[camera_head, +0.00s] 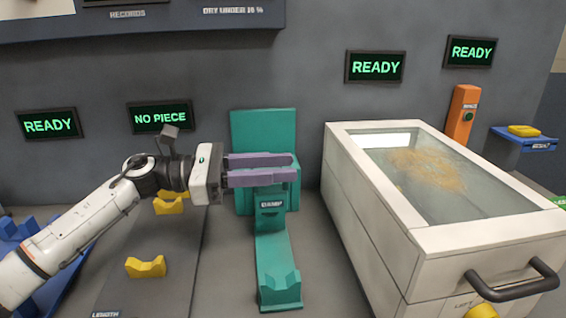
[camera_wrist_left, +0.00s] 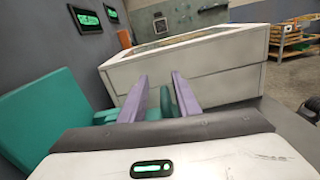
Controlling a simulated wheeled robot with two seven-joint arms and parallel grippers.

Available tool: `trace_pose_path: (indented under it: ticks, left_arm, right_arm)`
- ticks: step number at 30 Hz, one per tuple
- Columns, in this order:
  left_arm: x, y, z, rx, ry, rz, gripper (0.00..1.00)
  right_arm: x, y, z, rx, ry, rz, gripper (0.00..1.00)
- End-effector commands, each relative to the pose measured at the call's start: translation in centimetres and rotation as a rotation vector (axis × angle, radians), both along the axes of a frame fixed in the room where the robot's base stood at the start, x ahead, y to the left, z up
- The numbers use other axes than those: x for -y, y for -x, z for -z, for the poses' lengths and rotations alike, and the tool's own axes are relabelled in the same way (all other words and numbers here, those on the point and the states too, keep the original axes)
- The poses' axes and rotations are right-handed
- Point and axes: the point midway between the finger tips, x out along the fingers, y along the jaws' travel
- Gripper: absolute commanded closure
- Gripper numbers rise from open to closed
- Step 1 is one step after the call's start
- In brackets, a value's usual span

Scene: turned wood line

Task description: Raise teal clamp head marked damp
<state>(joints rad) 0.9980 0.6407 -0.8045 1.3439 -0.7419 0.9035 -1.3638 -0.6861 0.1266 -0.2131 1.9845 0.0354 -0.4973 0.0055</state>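The teal clamp (camera_head: 278,262) has a tall back plate, a head with a small dark label that seems to read DAMP, and a long low base with a notched rest. My left gripper (camera_head: 292,169) reaches in from the left, with its purple fingers in front of the back plate, just above the label. In the left wrist view the fingers (camera_wrist_left: 160,78) stand apart, with a rounded teal part (camera_wrist_left: 165,101) showing between them. I see no firm grip on it. My right gripper is not in view.
A white glass-topped box (camera_head: 350,205) with a dark handle stands close on the right. Yellow V-shaped rests (camera_head: 146,267) lie on the grey strip at left. Lit signs hang on the wall; one reads NO PIECE (camera_head: 160,117). An orange post (camera_head: 461,112) stands behind the box.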

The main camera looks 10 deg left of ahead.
Motion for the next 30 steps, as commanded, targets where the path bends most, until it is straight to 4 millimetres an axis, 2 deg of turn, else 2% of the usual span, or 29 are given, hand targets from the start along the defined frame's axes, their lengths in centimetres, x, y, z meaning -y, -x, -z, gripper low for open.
trace_pose_path:
  ticks: [4,12,13,18,30]
  left_arm:
    - [1.0,-0.25,-0.05,0.001,0.0,0.0,0.71]
    - [1.17,-0.3,0.02,0.001,-0.001,-0.001,0.71]
    - [1.16,-0.3,0.02,0.001,-0.001,-0.001,0.72]
    - [1.13,-0.32,0.02,0.001,-0.001,-0.002,1.0]
    - [0.93,-0.58,0.14,-0.003,-0.002,-0.01,1.0]
  right_arm:
    - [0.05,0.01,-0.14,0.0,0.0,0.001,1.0]
    - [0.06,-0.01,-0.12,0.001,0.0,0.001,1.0]
    - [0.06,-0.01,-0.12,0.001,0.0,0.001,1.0]
    - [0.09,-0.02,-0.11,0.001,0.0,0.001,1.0]
    - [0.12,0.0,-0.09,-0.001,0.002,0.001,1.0]
